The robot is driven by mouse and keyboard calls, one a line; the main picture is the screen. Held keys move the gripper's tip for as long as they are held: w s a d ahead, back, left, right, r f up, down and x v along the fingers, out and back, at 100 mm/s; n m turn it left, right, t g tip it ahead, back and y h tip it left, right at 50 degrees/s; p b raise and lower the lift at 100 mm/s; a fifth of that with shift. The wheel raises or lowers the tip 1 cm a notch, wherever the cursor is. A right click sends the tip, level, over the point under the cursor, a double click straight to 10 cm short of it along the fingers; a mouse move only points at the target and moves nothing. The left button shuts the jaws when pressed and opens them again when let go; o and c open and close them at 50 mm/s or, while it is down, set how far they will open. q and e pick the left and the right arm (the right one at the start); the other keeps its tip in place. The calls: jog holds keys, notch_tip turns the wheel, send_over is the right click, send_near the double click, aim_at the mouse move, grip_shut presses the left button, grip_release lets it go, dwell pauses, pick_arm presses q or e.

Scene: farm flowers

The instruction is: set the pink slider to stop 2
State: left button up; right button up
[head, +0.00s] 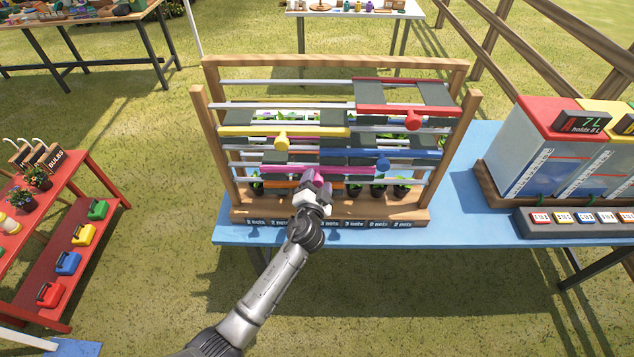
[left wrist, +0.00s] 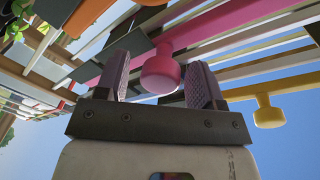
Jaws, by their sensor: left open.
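The pink slider (head: 285,169) is a pink bar with a round knob on the wooden rack (head: 217,150), low on its front. In the left wrist view the pink knob (left wrist: 160,73) sits between the two fingers of my left gripper (left wrist: 160,88), with a gap on the right side; the left finger is close to it. My left gripper (head: 313,192) is open at the knob in the head view and partly covers it. Stop marks for the pink slider cannot be made out. My right gripper is not in view.
The rack also carries a red slider (head: 400,110), a yellow slider (head: 300,131) and a blue slider (head: 410,155) on metal rails. Potted plants (head: 378,188) stand behind the rails. The rack stands on a blue table (head: 455,200), with coloured tanks (head: 540,150) at the right.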

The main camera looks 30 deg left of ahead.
pick_arm(q)
jog(key=shift+s, duration=0.1)
jog(key=shift+s+d, duration=0.2)
jog(key=shift+s, duration=0.1)
jog(key=v, duration=1.3)
